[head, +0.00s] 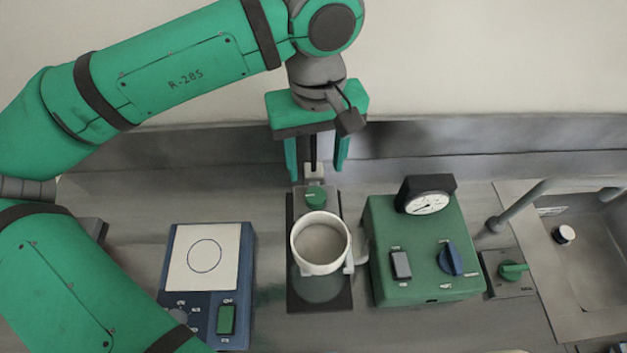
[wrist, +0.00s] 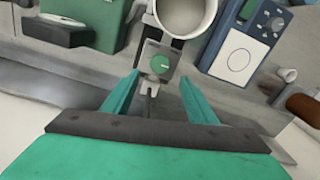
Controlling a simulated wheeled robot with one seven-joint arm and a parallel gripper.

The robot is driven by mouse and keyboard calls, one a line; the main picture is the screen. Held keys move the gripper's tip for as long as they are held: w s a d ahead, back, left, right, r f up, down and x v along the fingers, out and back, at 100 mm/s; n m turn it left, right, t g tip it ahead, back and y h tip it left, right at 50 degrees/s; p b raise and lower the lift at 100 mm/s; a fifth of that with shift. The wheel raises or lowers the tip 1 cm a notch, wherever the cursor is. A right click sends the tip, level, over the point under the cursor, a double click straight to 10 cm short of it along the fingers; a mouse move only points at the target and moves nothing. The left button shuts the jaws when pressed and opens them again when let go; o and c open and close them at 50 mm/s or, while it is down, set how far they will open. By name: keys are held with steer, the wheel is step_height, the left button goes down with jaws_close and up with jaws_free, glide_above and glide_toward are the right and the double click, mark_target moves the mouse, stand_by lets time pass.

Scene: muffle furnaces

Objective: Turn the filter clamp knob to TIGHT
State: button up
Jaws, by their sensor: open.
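The filter clamp knob is a small round green knob (head: 315,197) behind the white filter funnel (head: 320,243). In the wrist view the knob (wrist: 159,64) sits on a grey block just ahead of my fingers, with a pale mark on its face too small to read. My gripper (head: 315,172) points down above and behind the knob in the head view. In the wrist view my gripper (wrist: 157,82) has its two green fingers spread wide, one on each side of the knob's line. Nothing is between them, and they look apart from the knob.
A green pump box (head: 425,250) with a gauge, a switch and a blue knob stands right of the funnel. A blue hotplate (head: 205,280) stands left. A green tap handle (head: 513,271) and a sink (head: 590,250) are at the right. A wall runs behind the bench.

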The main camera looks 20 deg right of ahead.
mark_target(315, 195)
step_height(315, 195, down, 10)
steer(key=shift+s+r, duration=0.1)
stand_by(0.4)
steer(key=c, duration=1.1)
